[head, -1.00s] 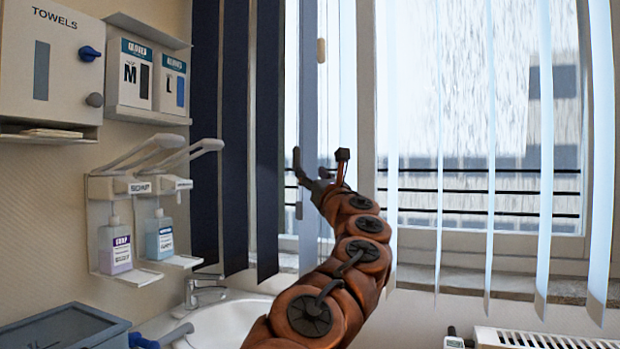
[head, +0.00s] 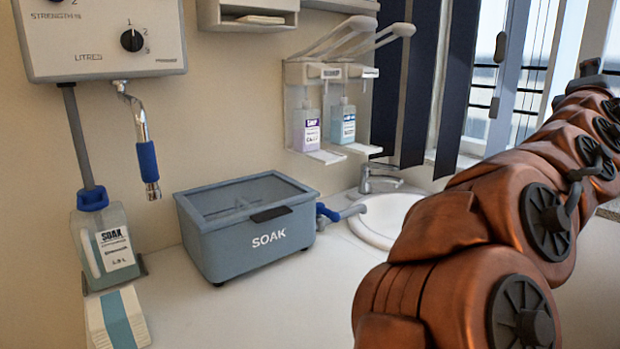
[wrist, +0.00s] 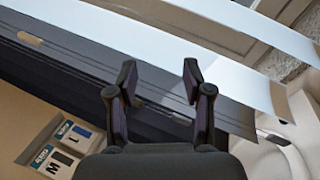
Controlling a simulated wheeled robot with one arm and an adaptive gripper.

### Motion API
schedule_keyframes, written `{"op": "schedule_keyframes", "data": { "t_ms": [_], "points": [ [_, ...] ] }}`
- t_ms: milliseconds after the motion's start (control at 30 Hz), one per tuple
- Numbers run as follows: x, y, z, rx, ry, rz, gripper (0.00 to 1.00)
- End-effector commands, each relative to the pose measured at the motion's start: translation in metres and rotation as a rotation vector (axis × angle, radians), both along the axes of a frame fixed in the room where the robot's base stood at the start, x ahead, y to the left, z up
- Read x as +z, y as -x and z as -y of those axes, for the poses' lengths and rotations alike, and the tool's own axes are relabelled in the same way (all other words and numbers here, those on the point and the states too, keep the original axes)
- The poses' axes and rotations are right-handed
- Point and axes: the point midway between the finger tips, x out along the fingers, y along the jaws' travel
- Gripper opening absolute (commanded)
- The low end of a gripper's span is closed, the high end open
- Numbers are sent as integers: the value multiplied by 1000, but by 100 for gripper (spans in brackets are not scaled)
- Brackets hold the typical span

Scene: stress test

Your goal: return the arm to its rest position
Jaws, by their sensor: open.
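My gripper (wrist: 157,82) shows in the wrist view with its two dark fingers apart and nothing between them. Dark and pale window blind slats fill the view beyond the fingers; I cannot tell how close they are. In the head view my copper-coloured arm stretches from the bottom right up to the right edge, and its gripper end is out of that picture.
A grey SOAK box (head: 250,240) with a lid stands on the white counter (head: 270,310). A SOAK bottle (head: 108,250) stands at left. A sink (head: 385,222) lies behind my arm. Soap dispensers (head: 322,125) and a dosing unit (head: 105,40) hang on the wall.

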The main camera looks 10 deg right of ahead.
Motion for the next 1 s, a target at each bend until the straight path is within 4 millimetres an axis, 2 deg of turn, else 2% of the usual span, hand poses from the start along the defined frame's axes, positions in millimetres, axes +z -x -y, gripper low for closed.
{"op": "schedule_keyframes", "data": {
  "t_ms": [167, 267, 367, 467, 600, 767, 900, 1000],
  "points": [
    [-72, 18, -3, -15, -358, 119, 50],
    [-119, 24, -13, -31, -560, 165, 50],
    [-172, 30, -29, -59, -762, 190, 50],
    [-225, 36, -55, -97, -960, 197, 50],
    [-297, 49, -101, -172, -1214, 167, 50],
    [-369, 74, -165, -286, -1461, 88, 50],
    [-421, 106, -225, -413, -1630, -20, 50],
    [-451, 137, -267, -521, -1719, -115, 50]
  ]
}}
